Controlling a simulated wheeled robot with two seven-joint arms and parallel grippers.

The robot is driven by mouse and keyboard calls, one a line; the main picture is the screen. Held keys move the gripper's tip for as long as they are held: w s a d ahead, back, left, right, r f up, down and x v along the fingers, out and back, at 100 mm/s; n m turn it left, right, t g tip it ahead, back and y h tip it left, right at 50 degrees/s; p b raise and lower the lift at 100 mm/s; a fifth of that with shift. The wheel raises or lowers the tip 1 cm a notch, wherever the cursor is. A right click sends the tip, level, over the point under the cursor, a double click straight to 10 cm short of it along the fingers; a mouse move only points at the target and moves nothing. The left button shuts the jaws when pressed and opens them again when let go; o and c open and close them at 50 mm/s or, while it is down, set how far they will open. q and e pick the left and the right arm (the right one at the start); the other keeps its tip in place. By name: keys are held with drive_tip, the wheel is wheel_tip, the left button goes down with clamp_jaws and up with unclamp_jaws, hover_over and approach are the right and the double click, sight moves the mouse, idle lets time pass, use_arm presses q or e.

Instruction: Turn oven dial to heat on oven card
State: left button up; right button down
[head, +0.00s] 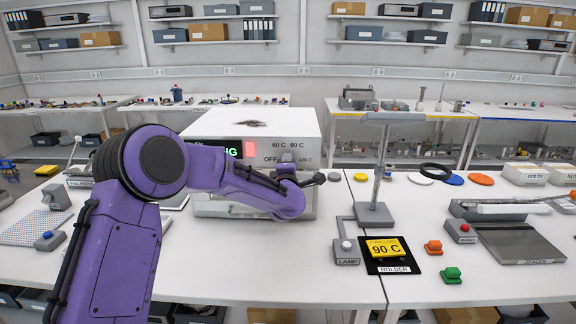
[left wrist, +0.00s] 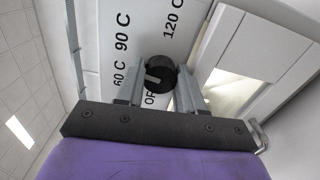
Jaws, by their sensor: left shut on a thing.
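The white oven (head: 255,125) stands on the table in the head view, its front toward me. Its panel has a red light, part of a green display, and the labels 60 C, 90 C, OFF and 120 C around the dial. In the left wrist view the black dial (left wrist: 160,70) sits between the fingers of my left gripper (left wrist: 158,92), which is shut on it. A light mark on the dial lies toward the 60 C and OFF side; its exact setting is unclear. The yellow card (head: 386,249) reads 90 C and sits in the black holder (head: 403,265). My right gripper is out of view.
A lamp stand (head: 375,213) rises right of the oven, with the lamp switch (head: 346,252) in front. A sealer (head: 520,243) stands farther right. The table's front is mostly clear.

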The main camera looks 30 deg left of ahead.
use_arm(q)
drive_tip(key=shift+m+p, duration=0.4)
drive_tip(key=shift+m, duration=1.5)
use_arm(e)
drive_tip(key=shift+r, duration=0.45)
use_arm(q)
drive_tip(key=o, duration=1)
drive_tip(key=shift+o, duration=0.2)
drive_tip(key=shift+f, duration=0.1)
